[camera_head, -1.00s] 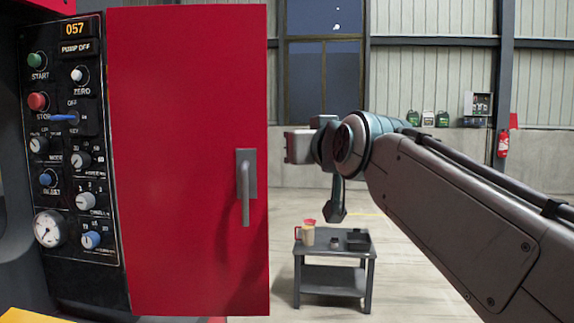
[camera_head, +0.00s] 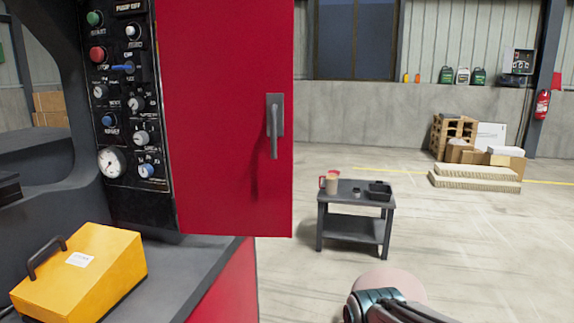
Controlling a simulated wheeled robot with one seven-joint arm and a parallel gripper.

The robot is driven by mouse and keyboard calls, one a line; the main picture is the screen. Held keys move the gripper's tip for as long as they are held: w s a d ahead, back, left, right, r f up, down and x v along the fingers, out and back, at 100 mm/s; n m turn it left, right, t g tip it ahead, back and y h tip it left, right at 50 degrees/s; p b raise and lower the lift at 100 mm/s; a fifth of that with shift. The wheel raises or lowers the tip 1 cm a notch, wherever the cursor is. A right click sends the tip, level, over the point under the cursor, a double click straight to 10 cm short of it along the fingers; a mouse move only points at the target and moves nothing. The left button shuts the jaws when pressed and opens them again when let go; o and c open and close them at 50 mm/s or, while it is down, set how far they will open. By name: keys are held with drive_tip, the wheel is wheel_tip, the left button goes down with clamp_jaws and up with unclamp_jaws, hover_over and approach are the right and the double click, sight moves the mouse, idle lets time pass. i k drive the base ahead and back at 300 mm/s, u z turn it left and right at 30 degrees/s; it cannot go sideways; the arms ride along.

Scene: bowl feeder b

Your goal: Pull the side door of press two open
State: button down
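The red side door (camera_head: 225,130) stands left of centre in the head view, beside the control panel. Whether it is latched or ajar I cannot tell. Its grey handle (camera_head: 275,125) hangs vertically near the door's right edge. Part of my arm shows at the bottom edge, right of centre, well below and to the right of the handle and apart from it. My gripper's fingers are not visible.
The black control panel (camera_head: 125,100) has knobs and a gauge. A yellow box with a handle (camera_head: 85,268) sits on the grey machine bed at lower left. A small dark table (camera_head: 355,228) with a jug and trays stands behind. Pallets and boxes (camera_head: 480,150) lie at the back right; open floor lies between.

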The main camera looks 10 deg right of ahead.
sight(227, 67)
drive_tip(key=u, duration=0.05)
drive_tip(key=k, duration=0.15)
drive_tip(key=z, duration=0.9)
drive_tip(key=i, duration=0.75)
drive_tip(key=u, duration=0.85)
